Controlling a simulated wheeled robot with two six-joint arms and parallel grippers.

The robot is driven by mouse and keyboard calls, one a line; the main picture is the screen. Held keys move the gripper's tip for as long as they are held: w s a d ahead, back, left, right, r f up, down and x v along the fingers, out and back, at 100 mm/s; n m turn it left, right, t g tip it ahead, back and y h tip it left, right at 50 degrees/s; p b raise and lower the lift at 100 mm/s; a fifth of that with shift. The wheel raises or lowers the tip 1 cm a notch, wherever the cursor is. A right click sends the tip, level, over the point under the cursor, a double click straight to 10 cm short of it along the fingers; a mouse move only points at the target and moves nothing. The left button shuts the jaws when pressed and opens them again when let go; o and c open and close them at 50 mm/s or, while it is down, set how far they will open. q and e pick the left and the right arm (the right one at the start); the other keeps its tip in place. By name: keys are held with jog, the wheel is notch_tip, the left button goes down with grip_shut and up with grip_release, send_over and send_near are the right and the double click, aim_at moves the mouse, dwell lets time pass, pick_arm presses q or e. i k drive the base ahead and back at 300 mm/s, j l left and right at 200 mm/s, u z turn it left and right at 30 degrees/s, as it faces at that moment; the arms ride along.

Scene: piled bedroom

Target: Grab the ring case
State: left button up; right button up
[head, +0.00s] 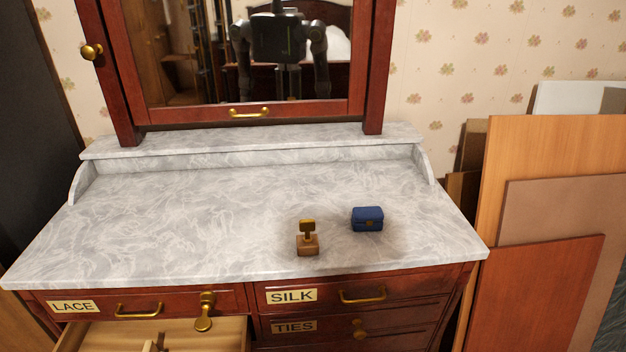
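The ring case is most likely the small dark blue box (367,219) with a brass-coloured clasp. It sits closed on the marble dresser top (180,220), right of the middle. Neither of my grippers shows over the dresser in the head view.
A mirror in a red-brown frame (247,112) stands at the back. The left drawer (190,335) under the LACE label is open. Drawers labelled SILK (350,295) and TIES (355,328) look shut. Boards (550,210) lean at the right. The top's left half is clear.

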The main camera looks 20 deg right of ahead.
aim_at(366, 218)
jog(key=z, duration=1.15)
jog(key=i+l+u, duration=0.1)
jog(key=l, duration=0.25)
jog(key=i+l+u, duration=0.1)
jog(key=l, duration=0.25)
jog(key=i, duration=0.05)
